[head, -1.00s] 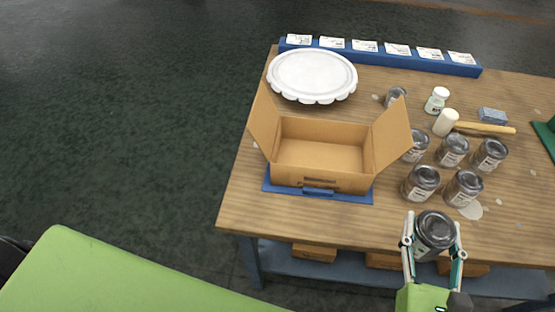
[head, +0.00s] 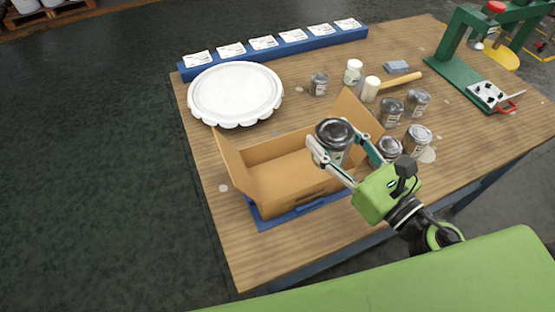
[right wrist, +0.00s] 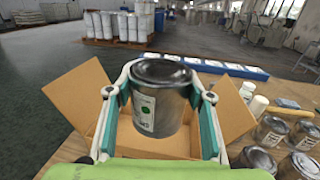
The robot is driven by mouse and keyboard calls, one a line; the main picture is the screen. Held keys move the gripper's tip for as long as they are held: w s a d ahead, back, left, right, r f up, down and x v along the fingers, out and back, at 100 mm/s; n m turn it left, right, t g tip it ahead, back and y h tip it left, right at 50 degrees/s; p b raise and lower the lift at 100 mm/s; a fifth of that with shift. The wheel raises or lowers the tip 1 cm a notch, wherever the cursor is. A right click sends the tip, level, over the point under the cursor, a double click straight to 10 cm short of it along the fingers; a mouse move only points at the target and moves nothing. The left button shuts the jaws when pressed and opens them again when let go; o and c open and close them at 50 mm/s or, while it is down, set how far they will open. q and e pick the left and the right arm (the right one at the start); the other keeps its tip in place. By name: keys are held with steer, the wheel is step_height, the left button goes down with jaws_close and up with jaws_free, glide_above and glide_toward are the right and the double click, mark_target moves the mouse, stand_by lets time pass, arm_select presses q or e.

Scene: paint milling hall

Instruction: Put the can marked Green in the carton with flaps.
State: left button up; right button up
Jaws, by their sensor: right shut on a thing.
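My right gripper (head: 342,157) is shut on a metal can (head: 333,138) with a dark lid. In the right wrist view the can (right wrist: 158,98) sits upright between the fingers, and its white label carries a green dot; the lettering is too small to read surely. The carton with flaps (head: 237,192) stands open on a blue base on the table, its side flaps spread. The held can is above the carton's right side, near the right flap (head: 357,117), and hides part of the carton. In the right wrist view the carton (right wrist: 75,93) lies behind and below the can. My left gripper is not in view.
Several similar cans (head: 391,112) stand right of the carton. A white round lid-like disc (head: 235,93) lies behind it. A blue rail with cards (head: 275,51) runs along the back edge. A green press (head: 459,66) stands at the far right.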

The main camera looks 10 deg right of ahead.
steer(key=shift+w+a+f, duration=0.2)
steer(key=shift+w+a, duration=0.05)
steer(key=shift+a, duration=0.2)
steer(key=shift+w+a+f, duration=0.2)
steer(key=shift+a, duration=0.25)
steer(key=shift+w+a+f, duration=0.2)
steer(key=shift+w+a, duration=0.25)
steer(key=shift+a, duration=0.15)
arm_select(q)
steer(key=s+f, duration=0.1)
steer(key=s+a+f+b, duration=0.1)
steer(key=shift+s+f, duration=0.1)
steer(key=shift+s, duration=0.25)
arm_select(e)
steer(key=w+a+f, duration=0.4)
steer(key=a+f, duration=0.3)
steer(key=f, duration=0.4)
steer(key=shift+w+a, duration=0.25)
steer(key=shift+w, duration=0.15)
